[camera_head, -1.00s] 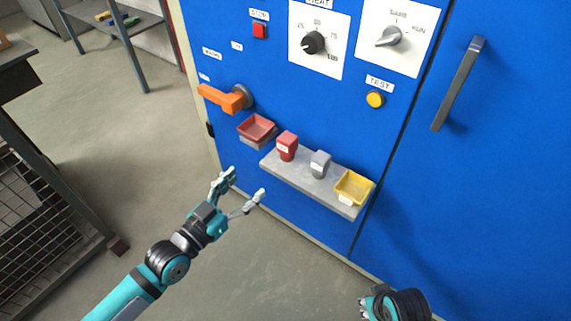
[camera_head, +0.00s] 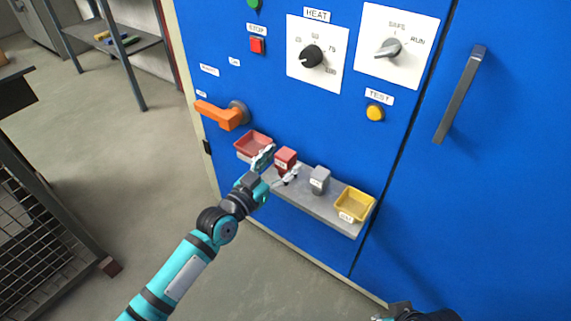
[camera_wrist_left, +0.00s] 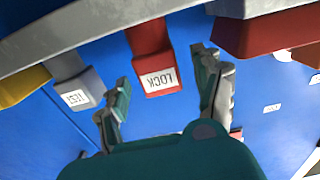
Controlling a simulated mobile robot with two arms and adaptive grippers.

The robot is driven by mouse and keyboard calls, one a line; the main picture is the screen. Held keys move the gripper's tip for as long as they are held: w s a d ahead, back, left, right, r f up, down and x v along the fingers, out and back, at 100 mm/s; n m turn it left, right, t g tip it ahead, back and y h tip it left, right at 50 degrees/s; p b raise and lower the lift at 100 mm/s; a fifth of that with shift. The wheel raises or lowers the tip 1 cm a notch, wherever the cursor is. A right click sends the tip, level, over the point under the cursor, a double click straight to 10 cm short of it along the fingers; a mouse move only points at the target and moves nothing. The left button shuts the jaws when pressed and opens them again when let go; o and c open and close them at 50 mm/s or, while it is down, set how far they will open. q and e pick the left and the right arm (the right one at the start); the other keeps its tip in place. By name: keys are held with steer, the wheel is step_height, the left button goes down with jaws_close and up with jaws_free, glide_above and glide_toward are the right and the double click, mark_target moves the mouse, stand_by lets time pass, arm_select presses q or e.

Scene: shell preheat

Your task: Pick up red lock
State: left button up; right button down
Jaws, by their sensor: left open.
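The red lock (camera_head: 286,157) stands on the grey shelf (camera_head: 322,207) of the blue cabinet. In the left wrist view the red lock (camera_wrist_left: 154,62) shows a white label reading LOCK, upside down. My left gripper (camera_head: 277,164) is open in front of the lock. In the left wrist view its two fingers (camera_wrist_left: 162,95) are spread on either side of the lock, apart from it, with nothing held. Part of my right gripper (camera_head: 392,312) shows at the bottom edge, and its fingers cannot be made out.
A grey tag-labelled block (camera_head: 319,180) stands right of the lock, with a yellow bin (camera_head: 355,204) at the shelf's end. A red tray (camera_head: 253,144) is close on the left. An orange handle (camera_head: 220,115) sticks out above it. The floor in front is clear.

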arm_select(q)
steer(key=x, duration=0.2)
steer(key=shift+w+d+f, duration=0.1)
steer(key=shift+w+d, duration=0.05)
steer(key=shift+w, duration=0.1)
steer(key=c, duration=1.3)
